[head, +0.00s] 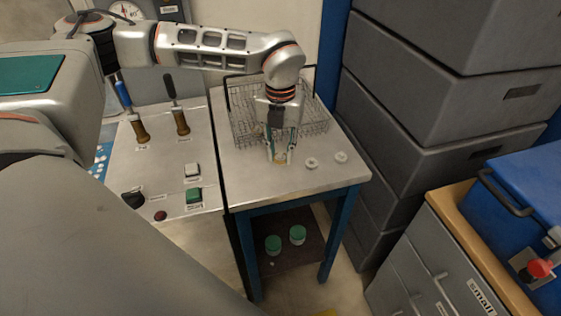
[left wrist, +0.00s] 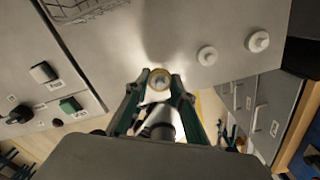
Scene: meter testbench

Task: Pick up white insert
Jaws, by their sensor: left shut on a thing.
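Two small round white inserts lie on the small metal-topped table: one nearer (head: 311,163) and one farther right (head: 341,156). Both also show in the left wrist view, one nearer my fingers (left wrist: 207,55) and one at upper right (left wrist: 258,41). My left gripper (head: 281,159) points down at the table in front of the wire basket. It is shut on a small round piece with a tan rim and pale centre (left wrist: 159,79), low over or at the tabletop; I cannot tell which. The fingers stand left of both white inserts and apart from them. My right gripper is not in view.
A wire basket (head: 243,124) stands at the back of the table (head: 262,187). A control panel (head: 170,196) with levers and buttons adjoins on the left. Grey stacked boxes (head: 430,107) rise close on the right. Two green-lidded jars (head: 297,234) stand on the lower shelf.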

